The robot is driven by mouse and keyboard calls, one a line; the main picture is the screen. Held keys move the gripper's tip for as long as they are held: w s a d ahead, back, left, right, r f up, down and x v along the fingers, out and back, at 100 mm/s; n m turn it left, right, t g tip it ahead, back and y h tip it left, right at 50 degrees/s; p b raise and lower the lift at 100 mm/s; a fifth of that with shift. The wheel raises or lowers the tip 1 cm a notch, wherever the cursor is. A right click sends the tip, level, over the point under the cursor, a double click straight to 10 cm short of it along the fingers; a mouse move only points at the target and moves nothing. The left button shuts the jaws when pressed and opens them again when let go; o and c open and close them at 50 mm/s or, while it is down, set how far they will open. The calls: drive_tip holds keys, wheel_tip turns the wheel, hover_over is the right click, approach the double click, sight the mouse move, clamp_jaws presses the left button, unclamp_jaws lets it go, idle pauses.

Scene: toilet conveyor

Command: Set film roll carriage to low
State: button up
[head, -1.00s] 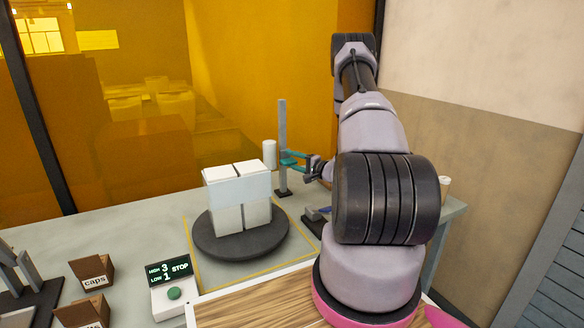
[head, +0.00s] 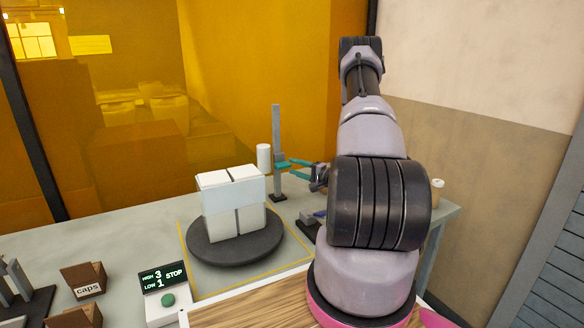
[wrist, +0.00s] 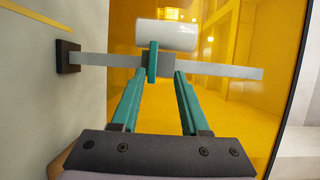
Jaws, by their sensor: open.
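The film roll carriage (head: 281,159) is a small grey block with a teal tab, partway up a grey upright post (head: 276,125). A white film roll (head: 263,157) is beside it. In the wrist view the post (wrist: 220,70) lies sideways, its dark foot at left; the carriage (wrist: 165,63), teal tab (wrist: 152,62) and roll (wrist: 167,36) show near the middle. My gripper (head: 291,167) is to the right of the carriage. In the wrist view my gripper (wrist: 160,76) is open, its two teal fingers apart and empty, with the tab just beyond the tips.
White boxes (head: 232,200) stand on a dark round turntable (head: 236,249) left of the post. A control box (head: 164,296) shows HIGH 3, LOW 1 and STOP. A caps bin (head: 84,280) is at left. Amber panels are behind the bench. A cup (head: 437,190) stands at right.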

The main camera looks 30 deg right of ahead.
drive_tip(key=shift+v, duration=1.9)
